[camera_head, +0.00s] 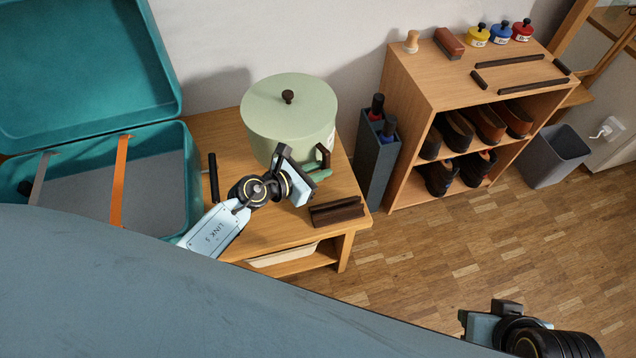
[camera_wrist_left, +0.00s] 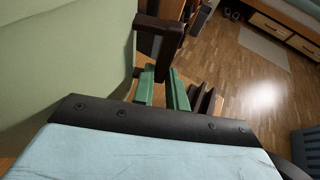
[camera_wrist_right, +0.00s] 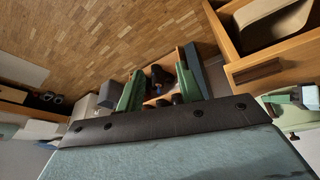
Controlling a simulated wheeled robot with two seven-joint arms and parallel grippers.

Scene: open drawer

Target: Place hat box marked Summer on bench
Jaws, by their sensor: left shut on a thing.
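The pale green hat box (camera_head: 285,125), with a lid and dark knob, stands upright at or just over the wooden bench (camera_head: 270,228); its underside is hidden. A label shows at its right edge, but I cannot read it. My left gripper (camera_head: 318,167) is at the box's right side, shut on its brown handle (camera_head: 324,154). In the left wrist view the handle (camera_wrist_left: 166,45) reaches down to the green fingers (camera_wrist_left: 162,80), beside the pale box wall (camera_wrist_left: 65,65). My right gripper (camera_wrist_right: 160,82) is open and empty, away from the bench, with its fingers spread apart.
An open teal suitcase (camera_head: 192,175) sits left of the box. Dark brown blocks (camera_head: 337,212) lie at the bench's front right. A dark umbrella stand (camera_head: 376,160) and a shoe shelf (camera_head: 413,110) stand to the right. A grey bin (camera_head: 553,157) is farther right.

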